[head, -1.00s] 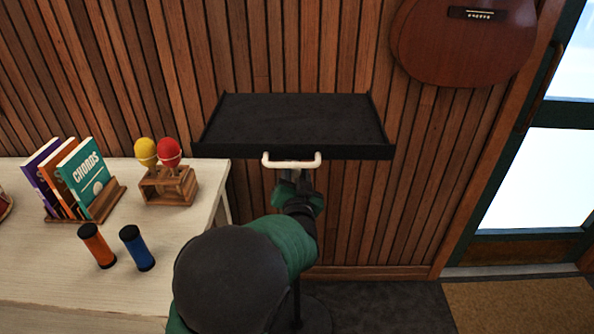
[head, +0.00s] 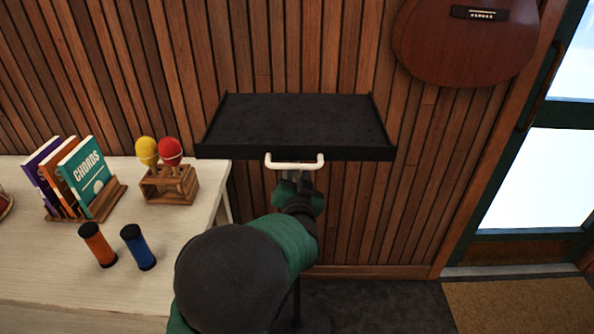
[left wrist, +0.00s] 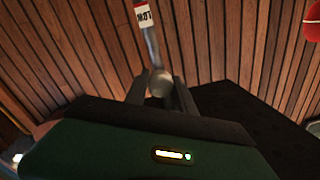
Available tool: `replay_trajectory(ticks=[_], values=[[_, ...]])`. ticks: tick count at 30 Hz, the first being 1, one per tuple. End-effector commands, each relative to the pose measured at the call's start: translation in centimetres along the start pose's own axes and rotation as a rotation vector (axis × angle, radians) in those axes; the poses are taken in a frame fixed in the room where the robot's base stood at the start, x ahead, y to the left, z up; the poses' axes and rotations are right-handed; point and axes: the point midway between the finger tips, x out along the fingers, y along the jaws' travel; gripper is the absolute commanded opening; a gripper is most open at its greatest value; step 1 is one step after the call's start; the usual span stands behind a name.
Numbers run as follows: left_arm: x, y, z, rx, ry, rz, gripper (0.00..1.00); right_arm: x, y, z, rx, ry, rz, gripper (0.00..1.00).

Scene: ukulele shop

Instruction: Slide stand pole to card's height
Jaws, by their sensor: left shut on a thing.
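The stand carries a flat black tray (head: 297,120) with low rims, in front of the wood wall. A white U-shaped handle (head: 294,165) shows at its front edge. My left gripper (head: 293,182) is just below the handle, and my arm hides most of the stand under the tray. A short piece of dark pole (head: 297,302) shows below my arm. In the left wrist view, my gripper's fingers (left wrist: 160,92) are shut around a grey rounded part of the stand pole (left wrist: 152,48). A small white card with a red edge (left wrist: 144,16) is on the pole, its lettering inverted.
A pale table (head: 60,285) on the left holds books (head: 80,180), red and yellow maracas (head: 168,150) in a wooden holder (head: 168,185), and two shakers (head: 137,247). A ukulele (head: 460,45) hangs upper right beside a glass door (head: 545,180). Dark floor (head: 390,305) is free on the right.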

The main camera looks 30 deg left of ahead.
Motion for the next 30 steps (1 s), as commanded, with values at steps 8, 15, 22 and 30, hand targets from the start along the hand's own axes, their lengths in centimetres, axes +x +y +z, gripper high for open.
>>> replay_trajectory(ticks=[8, 15, 22, 30], values=[[0.1, -0.3, -0.2, -0.003, 0.005, -0.009, 0.00, 0.0, 0.0, 0.0, 0.000, 0.000, 0.000, 0.57], [0.2, -0.5, -0.5, -0.004, 0.006, -0.009, 0.00, -0.3, 0.0, -0.1, 0.000, 0.000, 0.000, 0.57], [0.2, -2.3, -3.8, -0.003, 0.006, -0.011, 0.00, -4.1, 0.0, -1.0, 0.000, 0.000, 0.000, 0.57], [0.2, -3.4, -6.0, -0.003, 0.005, -0.010, 0.00, -6.7, 0.0, -1.6, 0.000, 0.000, 0.000, 0.57]])
